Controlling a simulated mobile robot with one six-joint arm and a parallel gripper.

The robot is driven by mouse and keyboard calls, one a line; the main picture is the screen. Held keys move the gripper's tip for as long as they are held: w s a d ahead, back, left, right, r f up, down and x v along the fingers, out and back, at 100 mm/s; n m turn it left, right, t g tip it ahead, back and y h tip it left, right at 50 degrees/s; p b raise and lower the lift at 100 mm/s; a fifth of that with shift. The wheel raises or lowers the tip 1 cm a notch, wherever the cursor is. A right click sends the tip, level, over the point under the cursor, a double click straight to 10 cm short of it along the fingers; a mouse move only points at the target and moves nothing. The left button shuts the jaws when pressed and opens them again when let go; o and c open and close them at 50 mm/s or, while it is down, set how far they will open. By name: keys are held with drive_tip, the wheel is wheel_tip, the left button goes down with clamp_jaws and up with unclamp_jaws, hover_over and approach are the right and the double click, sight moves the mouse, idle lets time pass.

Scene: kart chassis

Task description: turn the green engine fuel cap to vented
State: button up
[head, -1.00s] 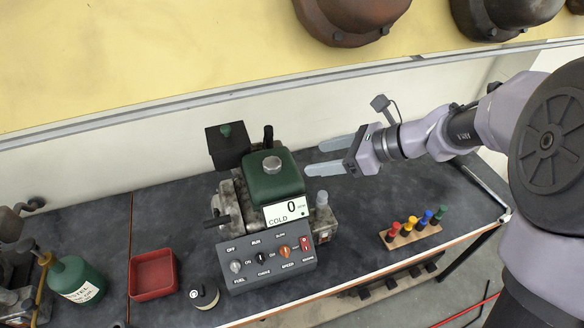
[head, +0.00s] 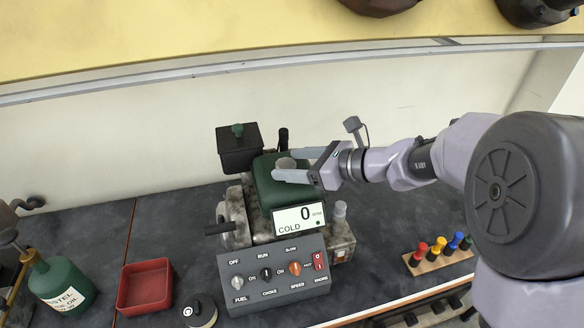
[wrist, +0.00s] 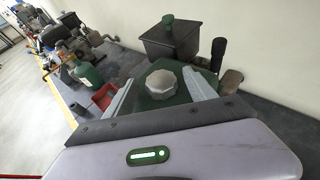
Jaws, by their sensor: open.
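The green engine's fuel tank (head: 277,194) stands at the middle of the bench. Its grey, knobbed fuel cap (head: 286,164) sits on top and also shows in the wrist view (wrist: 162,83). My gripper (head: 284,166) is open at the tank top, with one finger on either side of the cap. In the wrist view the fingers (wrist: 160,97) are spread, with gaps between them and the cap. No marking of the cap's setting is readable.
A black box with a green knob (head: 239,153) stands behind the tank. A control panel (head: 279,277) and a display reading 0 and COLD (head: 298,218) are in front. A red tray (head: 146,286), an oil bottle (head: 62,285) and a rack of coloured pegs (head: 440,259) stand around.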

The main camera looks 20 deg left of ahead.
drive_tip(key=shift+a+f, duration=0.1)
drive_tip(key=shift+a, duration=0.1)
drive_tip(key=shift+c, duration=0.2)
drive_tip(key=c, duration=1.3)
